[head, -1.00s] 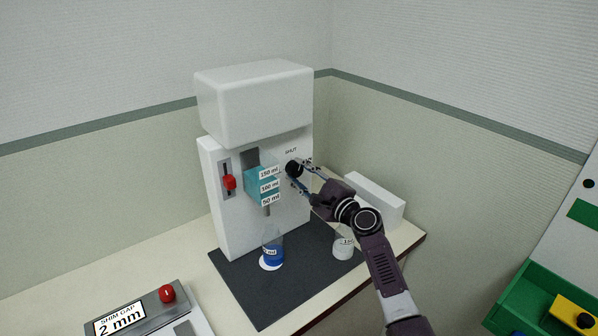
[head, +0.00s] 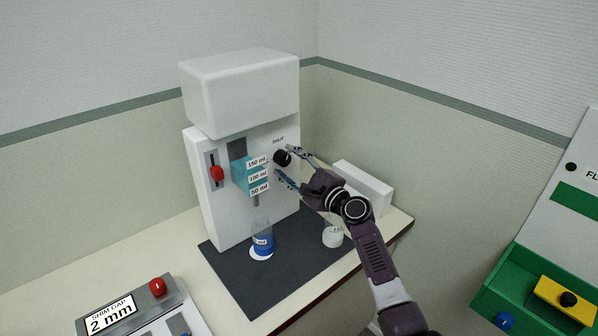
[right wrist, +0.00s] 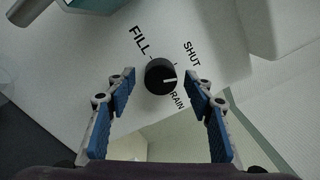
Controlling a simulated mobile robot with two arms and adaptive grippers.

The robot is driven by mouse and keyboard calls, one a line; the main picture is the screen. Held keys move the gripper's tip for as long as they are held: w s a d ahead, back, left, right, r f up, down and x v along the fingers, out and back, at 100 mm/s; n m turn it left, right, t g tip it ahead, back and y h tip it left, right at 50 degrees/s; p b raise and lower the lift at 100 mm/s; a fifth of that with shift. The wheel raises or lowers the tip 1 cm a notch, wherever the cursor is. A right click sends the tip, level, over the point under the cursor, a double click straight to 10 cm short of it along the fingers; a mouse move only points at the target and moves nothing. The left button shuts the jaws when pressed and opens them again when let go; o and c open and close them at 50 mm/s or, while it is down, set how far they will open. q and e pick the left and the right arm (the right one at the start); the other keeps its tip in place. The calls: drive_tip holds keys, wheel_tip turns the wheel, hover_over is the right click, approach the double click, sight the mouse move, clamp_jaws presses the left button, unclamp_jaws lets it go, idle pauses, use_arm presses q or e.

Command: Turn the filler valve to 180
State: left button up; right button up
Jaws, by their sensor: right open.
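The filler valve is a round black knob (head: 282,157) on the front of the white filling machine (head: 240,95). My right gripper (head: 289,164) is open at the knob. In the right wrist view its blue-padded fingers (right wrist: 161,78) stand on both sides of the knob, with gaps visible. My left gripper is not in view.
A teal tank (head: 243,173) with volume labels and a red slider (head: 216,173) sit left of the knob. A flask with blue liquid (head: 262,241) and a white cup (head: 333,237) stand on the dark mat (head: 245,290). A white box (head: 362,187) is behind my arm.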

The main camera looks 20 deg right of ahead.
drive_tip(key=v, duration=1.1)
drive_tip(key=shift+s+d, duration=0.15)
drive_tip(key=shift+s, duration=0.15)
drive_tip(key=shift+w+a+r+n+g+y+b, duration=0.15)
drive_tip(key=shift+w+a+n+b, duration=0.65)
drive_tip(key=shift+w+n, duration=2.4)
drive_tip(key=shift+w+a+f+n+g+y+b, duration=0.1)
drive_tip(key=shift+w+a+n+b, duration=0.6)
drive_tip(key=shift+n, duration=4.85)
drive_tip(key=shift+w+a+r+n+g+y+b, duration=0.15)
drive_tip(key=shift+w+a+n+b, duration=0.65)
drive_tip(key=shift+w+n, duration=2.45)
drive_tip(key=shift+s+d+n, duration=0.25)
drive_tip(key=shift+s+n, duration=0.85)
drive_tip(key=shift+s, duration=0.1)
